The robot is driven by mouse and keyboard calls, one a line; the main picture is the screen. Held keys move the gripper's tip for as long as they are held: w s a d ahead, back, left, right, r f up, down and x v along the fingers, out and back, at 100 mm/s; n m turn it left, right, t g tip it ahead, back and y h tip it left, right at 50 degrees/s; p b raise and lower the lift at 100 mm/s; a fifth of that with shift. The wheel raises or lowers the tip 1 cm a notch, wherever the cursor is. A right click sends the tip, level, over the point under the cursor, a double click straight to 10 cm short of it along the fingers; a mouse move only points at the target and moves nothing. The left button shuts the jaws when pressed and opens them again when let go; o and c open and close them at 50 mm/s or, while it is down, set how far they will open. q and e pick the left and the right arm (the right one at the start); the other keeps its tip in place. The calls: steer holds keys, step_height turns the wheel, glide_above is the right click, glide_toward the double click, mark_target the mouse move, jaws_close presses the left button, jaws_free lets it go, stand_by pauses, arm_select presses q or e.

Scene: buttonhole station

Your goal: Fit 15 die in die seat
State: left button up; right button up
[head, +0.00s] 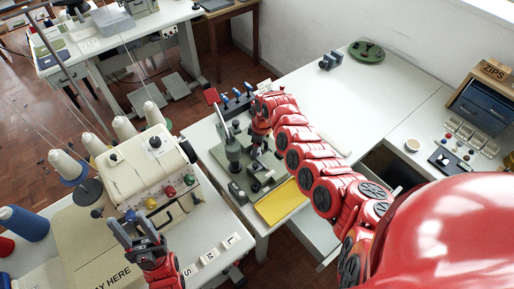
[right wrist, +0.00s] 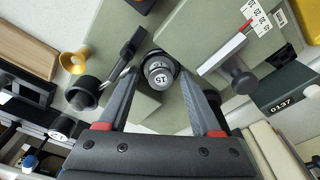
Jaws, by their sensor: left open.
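In the right wrist view a round metal die (right wrist: 158,76) marked 15 shows beyond my right gripper (right wrist: 161,68), inside a dark ring on the grey-green machine. The gripper's fingers stand apart, one on each side of the die, with a gap to it. I cannot tell whether the die is fully down in the ring. In the head view the right gripper (head: 258,142) is at the green press (head: 233,150), partly hidden by my red arm. My left gripper (head: 131,222) is open and empty over the front left table, beside the cream sewing machine (head: 142,165).
A yellow tray (head: 281,203) lies in front of the press. Blue-handled tools (head: 236,96) stand behind it. In the right wrist view a black knob (right wrist: 83,93) and a slide with a scale (right wrist: 222,52) flank the die. The white table (head: 335,95) is mostly clear.

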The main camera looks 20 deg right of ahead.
stand_by(0.3)
step_height(320, 180, up, 12)
steer(key=d+p, duration=0.1)
steer(key=p, duration=1.1)
steer(key=shift+s, duration=0.45)
steer(key=shift+d, duration=0.1)
